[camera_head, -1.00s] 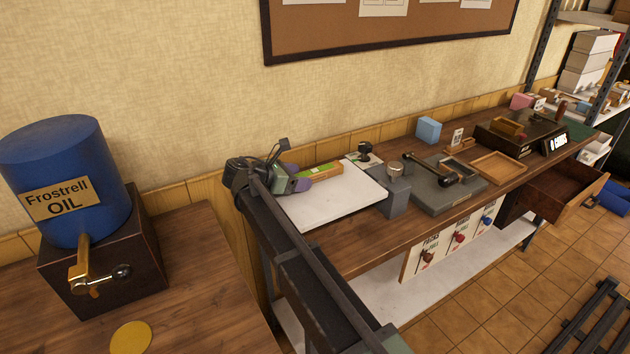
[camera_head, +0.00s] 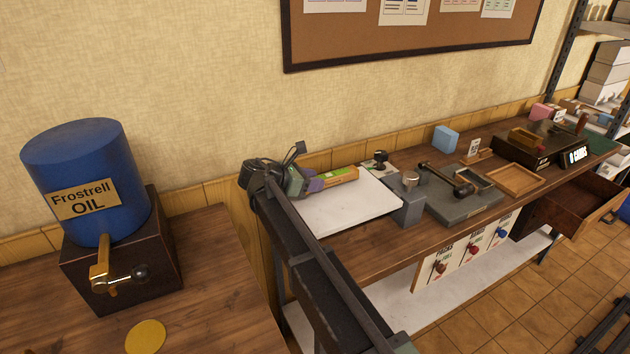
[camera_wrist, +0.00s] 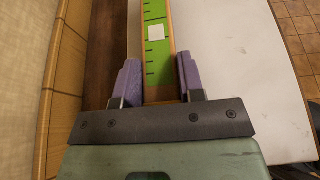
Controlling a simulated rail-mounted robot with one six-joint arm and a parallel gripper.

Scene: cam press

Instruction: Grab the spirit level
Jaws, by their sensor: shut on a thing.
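The spirit level (camera_head: 343,175), a long bar with a green face and orange-brown edges, lies at the back of the near bench, along the wall side of a white board. In the wrist view the level (camera_wrist: 153,60) runs away from me, with dark marks and a pale square on its green face. My gripper (camera_head: 318,183) is at the level's near end. Its purple fingers (camera_wrist: 158,82) stand on either side of the bar and are shut on it. The part of the level under the gripper body is hidden.
The white board (camera_head: 350,208) lies right beside the level. A grey post (camera_head: 409,203) and a grey press base (camera_head: 465,204) stand to its right. The wall runs close behind. A blue oil drum (camera_head: 88,180) stands on the left table.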

